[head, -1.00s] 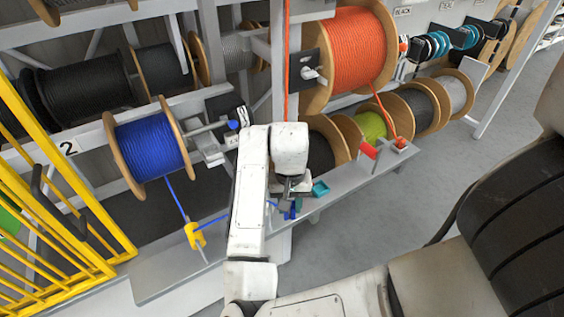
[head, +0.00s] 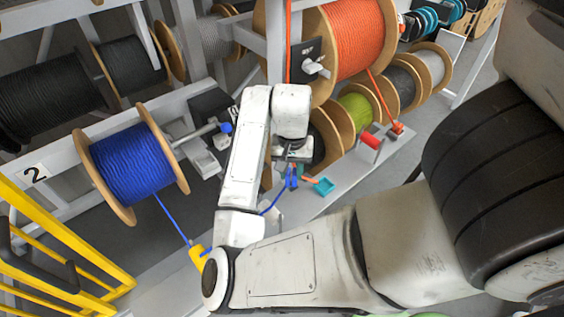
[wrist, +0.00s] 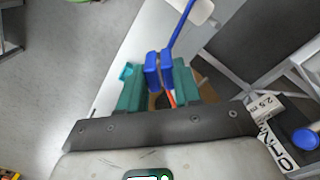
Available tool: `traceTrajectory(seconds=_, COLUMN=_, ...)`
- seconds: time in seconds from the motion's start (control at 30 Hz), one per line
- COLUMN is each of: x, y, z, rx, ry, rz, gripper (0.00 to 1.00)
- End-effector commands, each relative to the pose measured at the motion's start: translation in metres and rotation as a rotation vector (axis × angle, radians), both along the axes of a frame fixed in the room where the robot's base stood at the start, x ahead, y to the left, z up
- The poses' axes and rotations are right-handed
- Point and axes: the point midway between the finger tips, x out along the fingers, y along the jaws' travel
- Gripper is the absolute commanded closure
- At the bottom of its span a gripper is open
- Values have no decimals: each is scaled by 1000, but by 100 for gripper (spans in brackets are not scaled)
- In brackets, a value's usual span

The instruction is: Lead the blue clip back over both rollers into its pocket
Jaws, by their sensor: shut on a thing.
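My gripper (wrist: 160,88) is shut on the blue clip (wrist: 158,70), held between its teal fingers. The clip also shows in the head view (head: 291,178), just left of a small teal holder (head: 324,186); I cannot tell whether they touch. A blue cable (head: 276,203) runs from the clip down behind my arm. Blue cable also runs from the blue reel (head: 132,166) to a yellow roller (head: 197,257), partly hidden by my arm. A red roller (head: 370,140) stands on the ledge to the right. I cannot make out which opening is the blue clip's pocket.
A grey ledge (head: 345,190) runs along the front of the rack. A yellow railing (head: 65,250) stands at lower left. Grey floor lies open at right.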

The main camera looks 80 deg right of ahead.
Motion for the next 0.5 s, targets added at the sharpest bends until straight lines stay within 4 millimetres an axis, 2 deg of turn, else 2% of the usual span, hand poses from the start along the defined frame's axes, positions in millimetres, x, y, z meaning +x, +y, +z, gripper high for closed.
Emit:
traceTrajectory(seconds=0.17, x=7, y=8, z=0, rx=0, ry=-1, rz=1, gripper=100)
traceTrajectory(seconds=0.5, x=28, y=38, z=0, rx=0, ry=-1, rz=4, gripper=100)
